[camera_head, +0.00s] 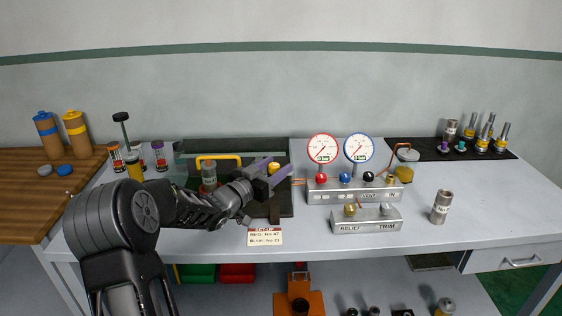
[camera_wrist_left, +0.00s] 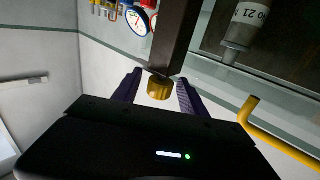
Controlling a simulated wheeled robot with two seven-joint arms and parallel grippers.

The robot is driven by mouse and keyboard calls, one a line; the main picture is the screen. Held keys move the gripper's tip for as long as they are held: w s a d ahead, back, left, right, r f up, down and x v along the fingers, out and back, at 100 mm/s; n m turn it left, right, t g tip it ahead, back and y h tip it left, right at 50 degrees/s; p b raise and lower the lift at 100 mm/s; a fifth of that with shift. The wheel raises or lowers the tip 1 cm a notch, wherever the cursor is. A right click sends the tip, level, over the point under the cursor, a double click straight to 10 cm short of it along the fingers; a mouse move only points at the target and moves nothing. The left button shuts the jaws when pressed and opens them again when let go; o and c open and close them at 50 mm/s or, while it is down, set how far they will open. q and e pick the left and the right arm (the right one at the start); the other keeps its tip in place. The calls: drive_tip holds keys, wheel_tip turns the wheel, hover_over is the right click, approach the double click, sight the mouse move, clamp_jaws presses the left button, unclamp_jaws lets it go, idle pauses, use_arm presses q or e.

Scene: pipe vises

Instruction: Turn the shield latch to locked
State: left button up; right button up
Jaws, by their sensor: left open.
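A yellow knob (camera_head: 274,166), which looks like the shield latch, sits by the clear shield (camera_head: 240,149) over a dark station on the bench. In the left wrist view the knob (camera_wrist_left: 159,88) is brass-coloured, at the end of a dark bar (camera_wrist_left: 176,38). My left gripper (camera_head: 277,168) is open, its purple fingers on either side of the knob. I cannot tell whether they touch it. The shield's yellow handle (camera_head: 218,157) is left of the gripper; it also shows in the left wrist view (camera_wrist_left: 280,137). My right gripper is out of view.
A grey pipe piece (camera_head: 209,176) stands in the station behind my arm. A setup card (camera_head: 265,236) lies in front. A gauge panel (camera_head: 350,191) with red and blue gauges stands to the right. A loose cylinder (camera_head: 441,207) stands farther right, with clear bench around it.

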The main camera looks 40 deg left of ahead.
use_arm(q)
drive_tip(key=shift+w, duration=1.35)
clamp_jaws()
